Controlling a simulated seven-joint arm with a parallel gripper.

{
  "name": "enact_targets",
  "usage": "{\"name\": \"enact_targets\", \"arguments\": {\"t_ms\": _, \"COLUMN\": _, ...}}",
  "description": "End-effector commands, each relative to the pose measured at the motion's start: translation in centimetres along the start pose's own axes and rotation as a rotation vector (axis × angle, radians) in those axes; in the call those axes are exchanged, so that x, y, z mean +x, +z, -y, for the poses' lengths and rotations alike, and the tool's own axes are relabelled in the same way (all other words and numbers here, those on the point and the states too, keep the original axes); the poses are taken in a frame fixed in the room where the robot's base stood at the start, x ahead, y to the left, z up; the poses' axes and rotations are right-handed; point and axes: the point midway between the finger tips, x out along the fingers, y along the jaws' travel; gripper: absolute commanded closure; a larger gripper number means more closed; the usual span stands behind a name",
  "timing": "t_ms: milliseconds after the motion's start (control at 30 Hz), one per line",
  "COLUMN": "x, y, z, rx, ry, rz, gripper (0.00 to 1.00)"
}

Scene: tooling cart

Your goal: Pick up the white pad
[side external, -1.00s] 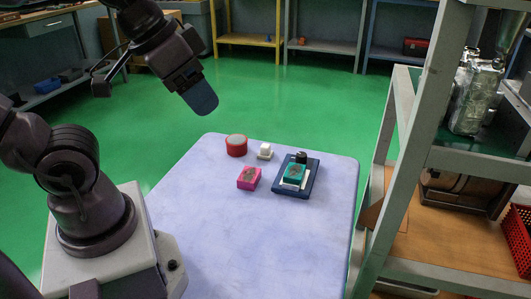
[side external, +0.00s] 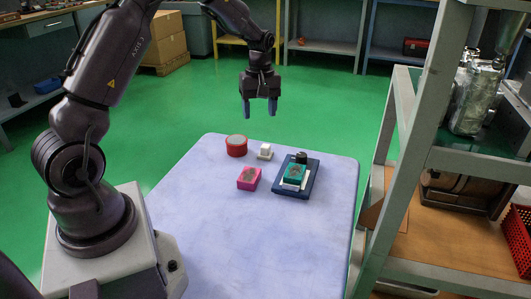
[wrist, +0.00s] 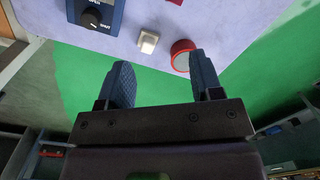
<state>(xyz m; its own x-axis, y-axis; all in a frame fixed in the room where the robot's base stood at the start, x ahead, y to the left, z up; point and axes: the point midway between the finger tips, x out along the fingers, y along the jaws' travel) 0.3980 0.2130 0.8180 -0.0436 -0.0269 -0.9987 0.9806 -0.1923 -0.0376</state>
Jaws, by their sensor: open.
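A small white pad-like piece (side external: 264,151) with a raised, blocky top lies on the pale cart top (side external: 240,235), near its far edge. It also shows in the wrist view (wrist: 147,41), above the space between my fingers. My gripper (side external: 259,107) is open and empty, with its blue fingers pointing down, well above the far edge of the cart. In the wrist view, the two fingers (wrist: 160,68) are spread apart with nothing between them.
A red round item (side external: 236,145) stands left of the white piece. A pink block (side external: 249,178) lies nearer. A grey shelf frame (side external: 412,150) rises beside the cart. The near cart top is clear.

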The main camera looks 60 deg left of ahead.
Motion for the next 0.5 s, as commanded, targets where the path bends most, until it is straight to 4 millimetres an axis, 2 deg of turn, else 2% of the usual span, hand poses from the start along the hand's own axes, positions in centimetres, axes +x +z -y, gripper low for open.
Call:
{"name": "enact_targets", "arguments": {"t_ms": 33, "x": 1.9, "y": -1.7, "z": -0.4, "rx": -0.111, "ry": -0.015, "rz": 0.007, "gripper": 0.40}}
{"name": "enact_targets", "arguments": {"t_ms": 100, "x": 3.7, "y": -3.7, "z": -1.1, "rx": -0.281, "ry": -0.023, "rz": 0.007, "gripper": 0.40}}
{"name": "enact_targets", "arguments": {"t_ms": 200, "x": 5.3, "y": -6.0, "z": -2.2, "rx": -0.516, "ry": -0.015, "rz": -0.003, "gripper": 0.40}}
{"name": "enact_targets", "arguments": {"t_ms": 267, "x": 5.2, "y": -6.8, "z": -3.0, "rx": -0.631, "ry": 0.003, "rz": -0.011, "gripper": 0.40}}
{"name": "enact_targets", "arguments": {"t_ms": 367, "x": 3.7, "y": -7.6, "z": -4.3, "rx": -0.788, "ry": 0.050, "rz": -0.023, "gripper": 0.40}}
{"name": "enact_targets", "arguments": {"t_ms": 500, "x": 3.4, "y": -7.5, "z": -4.4, "rx": -0.938, "ry": 0.052, "rz": -0.014, "gripper": 0.40}}
